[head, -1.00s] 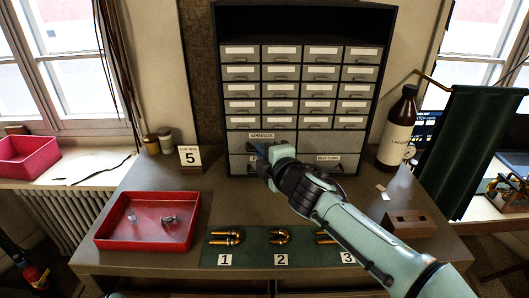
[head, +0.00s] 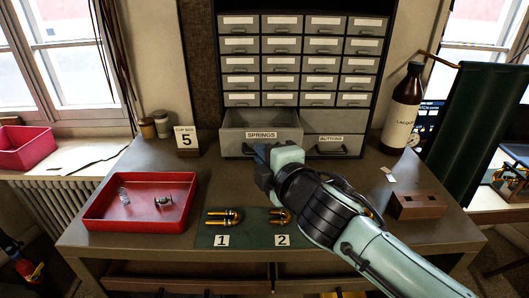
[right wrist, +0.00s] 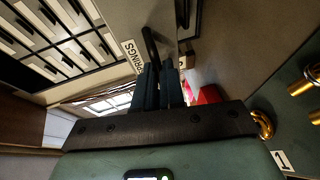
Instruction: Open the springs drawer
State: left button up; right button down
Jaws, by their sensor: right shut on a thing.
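The springs drawer (head: 235,142), labelled SPRINGS, is pulled out of the lower left of the grey cabinet, and its open top shows. My right gripper (head: 262,158) is in front of the drawer's lower front. In the right wrist view its dark fingers (right wrist: 161,86) are shut on the black drawer handle (right wrist: 150,46), beside the drawer's label. In the head view the gripper hides part of the handle. The inside of the drawer looks empty from here, though its bottom is partly hidden. My left gripper is not in view.
The buttons drawer (head: 330,139) is shut beside it. On the bench (head: 205,165) stand a red tray (head: 100,215) with small parts, a green mat (head: 258,239) with numbered brass pieces, a brown block (head: 418,206) and a brown bottle (head: 403,110).

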jog(key=shift+s, duration=0.65)
jog(key=c, duration=1.2)
grip_release()
jog(key=shift+c, duration=0.2)
jog(key=b+v, duration=0.1)
jog(key=v, duration=1.2)
jog(key=shift+s+r, duration=0.1)
jog(key=shift+s, duration=0.05)
